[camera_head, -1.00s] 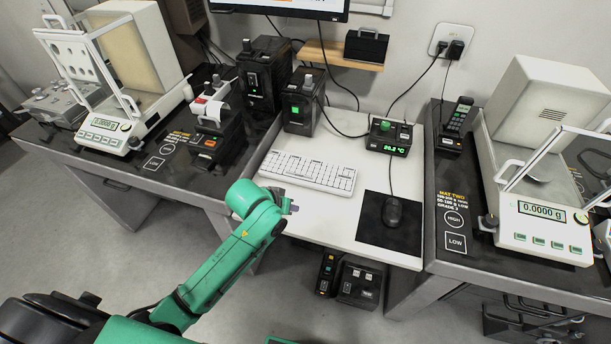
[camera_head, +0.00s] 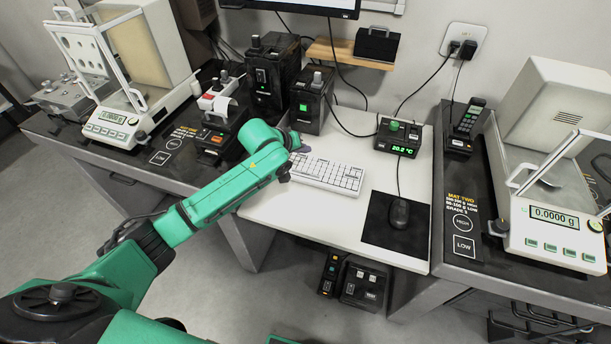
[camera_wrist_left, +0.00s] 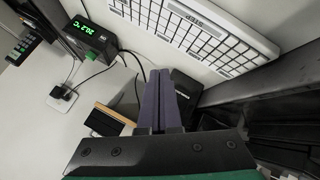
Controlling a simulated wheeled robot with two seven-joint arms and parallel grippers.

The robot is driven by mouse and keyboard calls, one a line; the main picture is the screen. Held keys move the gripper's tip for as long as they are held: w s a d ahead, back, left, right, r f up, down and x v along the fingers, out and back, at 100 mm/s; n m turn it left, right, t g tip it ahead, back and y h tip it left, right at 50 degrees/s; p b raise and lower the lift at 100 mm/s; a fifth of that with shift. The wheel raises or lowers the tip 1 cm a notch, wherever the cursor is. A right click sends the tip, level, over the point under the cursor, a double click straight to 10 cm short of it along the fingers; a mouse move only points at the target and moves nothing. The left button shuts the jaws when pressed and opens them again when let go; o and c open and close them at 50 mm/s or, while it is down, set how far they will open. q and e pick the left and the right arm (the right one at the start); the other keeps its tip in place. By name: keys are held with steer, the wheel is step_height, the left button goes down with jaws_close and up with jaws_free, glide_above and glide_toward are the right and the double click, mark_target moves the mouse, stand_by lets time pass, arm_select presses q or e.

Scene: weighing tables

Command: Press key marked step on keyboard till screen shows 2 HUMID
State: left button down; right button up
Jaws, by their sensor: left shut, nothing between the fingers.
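The white keyboard (camera_head: 335,176) lies on the white middle table. In the left wrist view the keyboard (camera_wrist_left: 218,42) appears upside down, and its long key marked STEP (camera_wrist_left: 190,18) is readable. My left gripper (camera_head: 302,149) is at the keyboard's far left end in the head view; its own arm partly hides that end. In the left wrist view the purple fingers of my left gripper (camera_wrist_left: 158,88) are shut with nothing between them, apart from the STEP key. A black box with a green display (camera_head: 402,151) reads 20.2 °C. My right gripper is out of view.
A black mouse (camera_head: 399,213) lies on a dark mat (camera_head: 380,238) right of the keyboard. A black box with a green light (camera_head: 308,105) stands behind the gripper. Balances (camera_head: 548,214) stand on both side tables. Only the lower edge of the monitor (camera_head: 300,6) shows.

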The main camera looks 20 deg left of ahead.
mark_target(306, 174)
arm_select(q)
step_height(306, 174, down, 8)
steer(key=b, duration=0.7)
steer(key=shift+r, duration=0.2)
steer(key=shift+f, duration=0.25)
stand_by(1.1)
steer(key=shift+f, duration=0.35)
steer(key=shift+f, duration=0.45)
stand_by(0.7)
steer(key=shift+r+p, duration=0.8)
steer(key=shift+p, duration=0.5)
